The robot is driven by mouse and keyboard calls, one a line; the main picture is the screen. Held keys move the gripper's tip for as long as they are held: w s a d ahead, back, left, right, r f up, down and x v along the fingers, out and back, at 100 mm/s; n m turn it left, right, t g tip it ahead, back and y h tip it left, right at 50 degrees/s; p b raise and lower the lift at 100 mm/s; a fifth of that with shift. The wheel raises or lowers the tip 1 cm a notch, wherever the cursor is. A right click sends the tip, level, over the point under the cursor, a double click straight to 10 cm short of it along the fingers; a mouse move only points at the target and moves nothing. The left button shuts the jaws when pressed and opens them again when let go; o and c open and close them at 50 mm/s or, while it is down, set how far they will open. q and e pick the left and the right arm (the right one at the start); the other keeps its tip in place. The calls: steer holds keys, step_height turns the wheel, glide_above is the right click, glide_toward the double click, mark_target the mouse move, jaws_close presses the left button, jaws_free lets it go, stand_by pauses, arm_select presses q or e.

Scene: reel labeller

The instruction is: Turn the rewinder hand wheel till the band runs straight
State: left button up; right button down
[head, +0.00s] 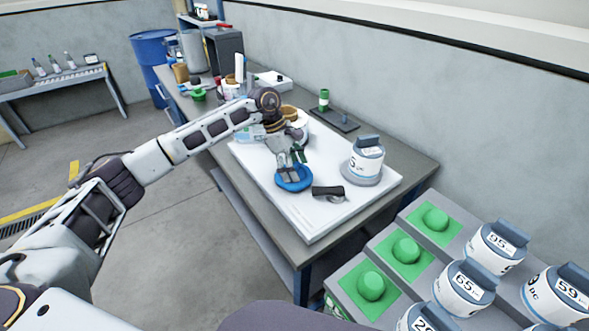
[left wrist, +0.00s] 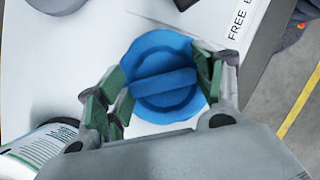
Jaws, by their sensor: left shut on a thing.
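A round blue hand wheel (head: 294,180) with a raised bar across its middle lies on the white machine top (head: 318,222). It also shows in the left wrist view (left wrist: 165,75). My left gripper (head: 291,166) reaches down on it from above. Its green-padded fingers (left wrist: 160,95) are on either side of the wheel and shut on it. I cannot make out the band, so I cannot tell whether it runs straight. My right gripper is not in view.
A black handle-like part (head: 328,192) sits right of the wheel. A white and grey labelled container (head: 366,160) stands behind it on the plate. Several similar containers and green domes (head: 405,250) fill a stepped rack at lower right. Bottles and boxes crowd the table's far end.

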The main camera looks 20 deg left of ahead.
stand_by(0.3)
arm_select(q)
steer(key=o, duration=1)
steer(key=shift+v, duration=6.05)
